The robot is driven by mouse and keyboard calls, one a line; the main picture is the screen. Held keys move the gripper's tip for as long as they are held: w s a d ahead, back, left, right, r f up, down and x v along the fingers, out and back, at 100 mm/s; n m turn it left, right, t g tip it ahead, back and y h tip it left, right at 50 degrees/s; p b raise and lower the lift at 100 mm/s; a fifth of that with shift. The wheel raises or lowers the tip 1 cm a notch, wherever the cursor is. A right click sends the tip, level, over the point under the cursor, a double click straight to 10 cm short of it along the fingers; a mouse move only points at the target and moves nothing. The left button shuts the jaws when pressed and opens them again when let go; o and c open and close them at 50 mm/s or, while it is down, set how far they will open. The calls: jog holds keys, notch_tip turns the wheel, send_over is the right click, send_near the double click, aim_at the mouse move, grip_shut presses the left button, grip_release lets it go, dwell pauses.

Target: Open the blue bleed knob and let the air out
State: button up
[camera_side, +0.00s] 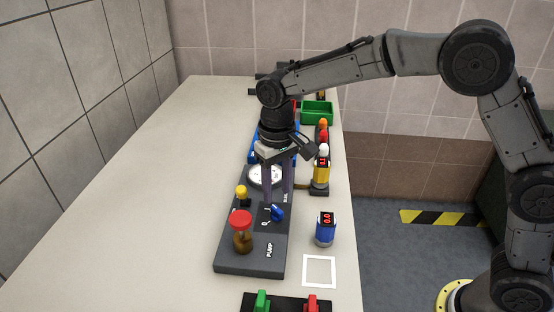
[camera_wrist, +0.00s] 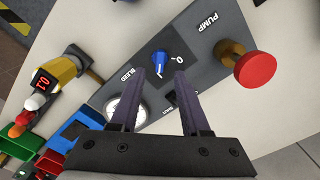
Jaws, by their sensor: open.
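The blue bleed knob (camera_side: 277,213) sits on a dark panel (camera_side: 232,262). My gripper (camera_side: 278,199) points down over the panel, close to the knob. In the wrist view my gripper (camera_wrist: 160,75) is open, with its two fingertips on either side of the knob's line and nothing held. I cannot tell whether the fingers touch the knob. A white round gauge (camera_side: 264,176) lies behind it, partly hidden by my fingers.
A red-topped pump (camera_side: 241,218) stands left of the knob, with a yellow knob (camera_side: 241,192) behind. A blue cylinder (camera_side: 325,230) and a yellow one (camera_side: 321,174) have red displays. A green bin (camera_side: 317,112) stands farther back. The table's left side is clear.

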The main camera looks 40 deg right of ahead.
aim_at(277, 208)
notch_tip(277, 208, up, 9)
jog(key=shift+f, duration=0.15)
jog(key=shift+d, duration=0.1)
jog(key=s+d+r+m+t, duration=0.2)
jog(key=s+d+r+t, duration=0.2)
jog(key=s+d+r, duration=0.9)
jog(key=s+d+f+n+t, duration=0.1)
jog(key=s+d+f+n, duration=0.1)
jog(key=s+f, duration=1.1)
jog(key=shift+s+t, duration=0.3)
jog(key=shift+s, duration=0.2)
